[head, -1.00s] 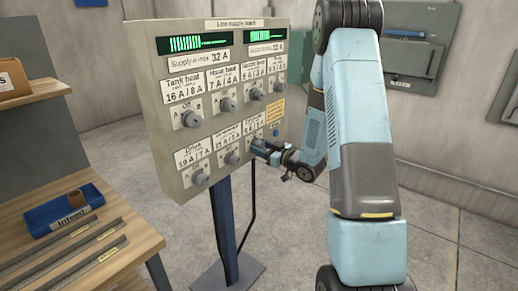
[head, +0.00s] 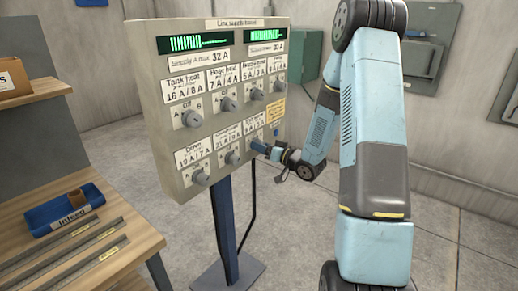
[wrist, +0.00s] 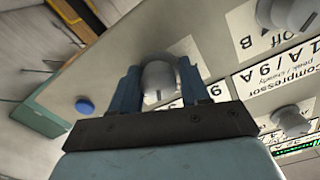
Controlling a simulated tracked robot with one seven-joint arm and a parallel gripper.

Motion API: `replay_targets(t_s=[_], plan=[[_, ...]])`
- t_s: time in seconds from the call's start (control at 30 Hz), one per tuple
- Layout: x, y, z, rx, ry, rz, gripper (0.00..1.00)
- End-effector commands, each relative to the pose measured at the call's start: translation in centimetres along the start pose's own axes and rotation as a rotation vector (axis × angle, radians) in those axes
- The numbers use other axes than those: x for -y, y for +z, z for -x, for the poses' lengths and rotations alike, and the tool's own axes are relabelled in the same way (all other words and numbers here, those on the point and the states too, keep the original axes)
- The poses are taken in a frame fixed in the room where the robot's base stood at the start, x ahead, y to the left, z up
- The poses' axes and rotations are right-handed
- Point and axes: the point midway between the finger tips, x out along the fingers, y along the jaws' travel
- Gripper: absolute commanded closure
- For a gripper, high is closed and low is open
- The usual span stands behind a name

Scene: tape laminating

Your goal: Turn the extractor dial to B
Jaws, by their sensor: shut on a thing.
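The grey line supply board (head: 225,185) stands on a post in the middle of the head view. My gripper (head: 264,149) is at the right-hand dial of its bottom row, the one I take for the extractor dial. In the wrist view, my gripper (wrist: 160,86) is shut on this grey extractor dial (wrist: 159,74), with one finger on each side. A thin pointer line shows on the dial. Its letters are mostly hidden by the fingers and the dial, so I cannot tell its setting.
The compressor dial (wrist: 288,12), with Off and B marks, is close beside my gripper. A blue button (wrist: 85,105) is on the board's other side. A wooden bench (head: 130,240) with a blue infeed tray (head: 45,219) stands left. Open floor lies right of the post.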

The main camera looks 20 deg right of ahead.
Motion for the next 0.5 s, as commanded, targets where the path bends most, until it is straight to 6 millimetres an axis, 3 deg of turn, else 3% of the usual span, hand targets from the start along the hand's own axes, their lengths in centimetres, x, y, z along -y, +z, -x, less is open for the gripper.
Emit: replay_targets(t_s=[0.5], plan=[[-0.34, -0.04, 0.14, 0.003, 0.009, -0.222, 0.85]])
